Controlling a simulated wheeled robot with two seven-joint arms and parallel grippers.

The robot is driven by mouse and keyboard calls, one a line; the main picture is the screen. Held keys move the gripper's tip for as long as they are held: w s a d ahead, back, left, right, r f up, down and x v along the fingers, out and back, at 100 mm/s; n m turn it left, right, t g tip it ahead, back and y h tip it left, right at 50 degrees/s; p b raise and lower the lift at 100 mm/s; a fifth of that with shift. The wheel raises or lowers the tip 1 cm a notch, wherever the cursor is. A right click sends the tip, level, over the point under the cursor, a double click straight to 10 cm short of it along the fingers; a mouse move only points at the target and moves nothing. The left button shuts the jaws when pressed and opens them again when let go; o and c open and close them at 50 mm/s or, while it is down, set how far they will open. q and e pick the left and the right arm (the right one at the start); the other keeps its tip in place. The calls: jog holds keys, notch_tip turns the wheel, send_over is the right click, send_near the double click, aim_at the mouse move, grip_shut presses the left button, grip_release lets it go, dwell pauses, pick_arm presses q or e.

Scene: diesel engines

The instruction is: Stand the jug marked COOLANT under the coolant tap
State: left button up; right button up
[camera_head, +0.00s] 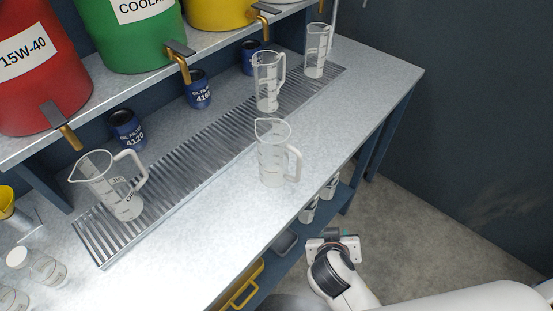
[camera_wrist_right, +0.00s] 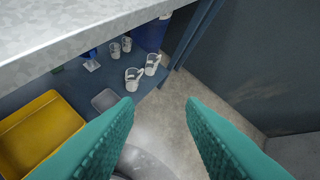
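The green COOLANT drum (camera_head: 125,35) stands on the upper shelf, with its brass tap (camera_head: 184,70) over the slatted drip grate (camera_head: 205,138). No jug stands on the grate below that tap. A clear jug (camera_head: 273,155) stands upright on the bench in front of the grate; its marking is not readable. Other clear jugs stand on the grate: one (camera_head: 118,190) under the red drum's tap, one (camera_head: 267,82) right of the coolant tap, one (camera_head: 317,50) at the far end. My right gripper (camera_head: 334,238) is beyond the bench's front edge; its teal fingers (camera_wrist_right: 162,112) are apart and empty. My left gripper is not visible.
A red 15W-40 drum (camera_head: 40,65) and a yellow drum (camera_head: 218,12) flank the green one. Blue oil filters (camera_head: 198,92) stand behind the grate. The bench front right is clear.

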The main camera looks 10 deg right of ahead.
jog(key=w+a+r+m+t+h, duration=0.2)
jog(key=w+a+r+t, duration=0.1)
jog(key=w+r+t, duration=0.15)
jog(key=t, duration=0.5)
send_near(299, 164)
jog(key=d, duration=0.1)
jog(key=shift+y, duration=0.4)
jog(key=p+x, duration=0.1)
jog(key=x, duration=0.1)
jog(key=p+x, duration=0.1)
jog(key=x, duration=0.1)
jog(key=p+x, duration=0.1)
jog(key=x, duration=0.2)
jog(key=shift+a+r, duration=0.1)
jog(key=shift+r, duration=0.15)
jog(key=p+x, duration=0.3)
jog(key=x, duration=0.1)
jog(key=shift+w+p, duration=0.4)
jog(key=shift+w+f, duration=0.25)
jog(key=shift+w, duration=0.05)
jog(key=shift+s, duration=0.1)
grip_shut()
